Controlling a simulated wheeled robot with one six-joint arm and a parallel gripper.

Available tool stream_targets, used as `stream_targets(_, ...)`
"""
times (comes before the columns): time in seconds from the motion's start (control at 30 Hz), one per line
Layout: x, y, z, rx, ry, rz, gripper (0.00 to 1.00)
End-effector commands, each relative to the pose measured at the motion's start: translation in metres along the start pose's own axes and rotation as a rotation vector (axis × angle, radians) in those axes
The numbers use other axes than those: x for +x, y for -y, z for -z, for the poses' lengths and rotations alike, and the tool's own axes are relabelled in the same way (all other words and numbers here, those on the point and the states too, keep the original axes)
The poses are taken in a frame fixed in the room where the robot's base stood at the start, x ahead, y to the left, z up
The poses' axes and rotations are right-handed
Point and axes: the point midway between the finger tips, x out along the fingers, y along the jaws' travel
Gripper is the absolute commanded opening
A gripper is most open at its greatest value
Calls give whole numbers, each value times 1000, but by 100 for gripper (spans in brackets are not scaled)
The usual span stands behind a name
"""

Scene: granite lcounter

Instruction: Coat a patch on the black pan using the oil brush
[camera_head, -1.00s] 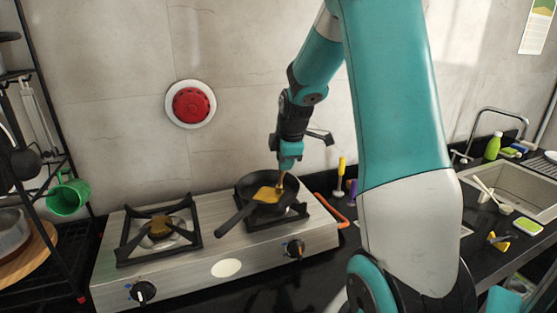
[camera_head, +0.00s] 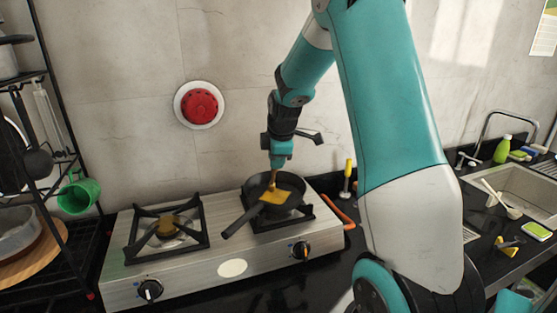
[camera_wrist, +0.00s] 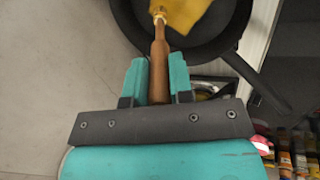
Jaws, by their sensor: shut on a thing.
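The black pan (camera_head: 253,186) sits on the right burner of the steel stove, its handle pointing to the lower left. My gripper (camera_head: 275,163) is above the pan and shut on the wooden handle of the oil brush (camera_head: 272,181). In the wrist view, the brush handle (camera_wrist: 159,65) runs between the two fingers of my gripper (camera_wrist: 158,80), toward the pan (camera_wrist: 222,22). A yellow patch (camera_head: 275,197) shows on the pan beside the brush tip. Whether the bristles touch the pan surface I cannot tell.
The left burner (camera_head: 168,229) has no pan. A red round fixture (camera_head: 199,105) is on the wall. A green mug (camera_head: 77,195) hangs on the left rack. A yellow-handled tool (camera_head: 347,172) stands right of the stove. The sink (camera_head: 505,190) is at the far right.

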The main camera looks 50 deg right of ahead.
Motion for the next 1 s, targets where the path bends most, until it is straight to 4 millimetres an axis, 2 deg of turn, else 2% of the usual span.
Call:
stream_targets(0.33,-5,-1,0,0,0,0,0)
stream_targets(0.8,-51,-18,3,0,0,0,0)
stream_targets(1.0,-58,-20,3,0,0,1,0)
